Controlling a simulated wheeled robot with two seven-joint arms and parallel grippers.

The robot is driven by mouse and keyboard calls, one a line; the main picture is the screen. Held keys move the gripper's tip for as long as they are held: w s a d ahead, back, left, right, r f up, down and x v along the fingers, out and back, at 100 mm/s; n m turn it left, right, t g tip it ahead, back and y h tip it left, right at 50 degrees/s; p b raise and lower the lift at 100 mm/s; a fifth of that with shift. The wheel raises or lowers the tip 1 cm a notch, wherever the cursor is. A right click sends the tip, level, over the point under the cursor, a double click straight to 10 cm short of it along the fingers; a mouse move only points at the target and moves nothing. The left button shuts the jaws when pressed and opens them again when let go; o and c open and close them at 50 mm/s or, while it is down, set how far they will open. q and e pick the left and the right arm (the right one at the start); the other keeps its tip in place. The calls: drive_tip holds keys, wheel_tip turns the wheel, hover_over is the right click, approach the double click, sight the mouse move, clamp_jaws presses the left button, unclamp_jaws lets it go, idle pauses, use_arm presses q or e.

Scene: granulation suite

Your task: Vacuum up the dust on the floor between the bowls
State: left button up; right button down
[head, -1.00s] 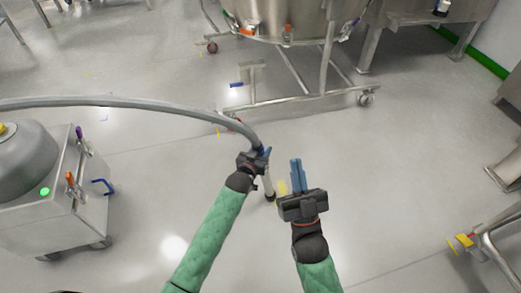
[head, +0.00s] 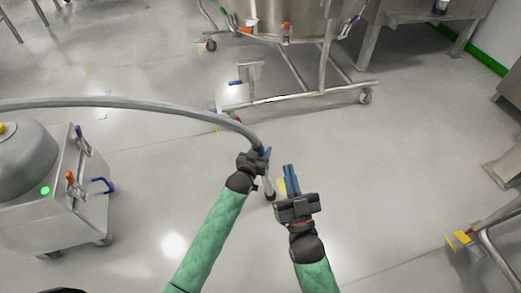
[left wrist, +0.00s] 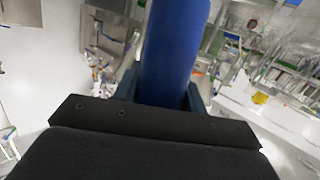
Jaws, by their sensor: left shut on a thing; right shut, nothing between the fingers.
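The vacuum cleaner (head: 70,215) is a steel box with a grey dome and a green light, at the left. Its grey hose (head: 120,102) arcs to my left gripper (head: 262,156). That gripper is shut on the vacuum wand (head: 267,185), whose blue grip (left wrist: 175,50) fills the upper middle of the left wrist view. The wand's tip points down at the floor; whether it touches cannot be told. A yellow patch (head: 282,187), perhaps dust, shows beside the tip, partly hidden by my right gripper (head: 291,168), which is shut and empty. A large steel bowl (head: 275,22) stands at the top.
The bowl's wheeled frame (head: 300,96) crosses the floor ahead. A steel stand (head: 495,225) with a yellow part is at the right. A steel cabinet (head: 405,18) stands at the back right. Open grey floor (head: 390,160) lies between them.

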use_arm(q)
drive_tip(key=shift+s+r, duration=0.1)
drive_tip(key=shift+s, duration=0.1)
drive_tip(key=shift+s+d, duration=0.1)
drive_tip(key=shift+s+d+p, duration=0.1)
drive_tip(key=shift+s+p, duration=0.2)
drive_tip(key=shift+p, duration=0.1)
drive_tip(key=shift+s+d, duration=0.1)
drive_tip(key=shift+s, duration=0.2)
drive_tip(key=shift+s+d, duration=0.1)
drive_tip(key=shift+s, duration=0.05)
drive_tip(key=shift+s+p, duration=0.2)
drive_tip(key=shift+p, duration=0.15)
use_arm(e)
wheel_tip(320, 180, down, 18)
drive_tip(key=a+g+h, duration=0.1)
drive_tip(key=g, duration=0.5)
drive_tip(key=shift+r+g, duration=0.15)
drive_tip(key=shift+g, duration=0.15)
use_arm(q)
drive_tip(key=shift+d, duration=0.1)
use_arm(e)
drive_tip(key=shift+r, duration=0.1)
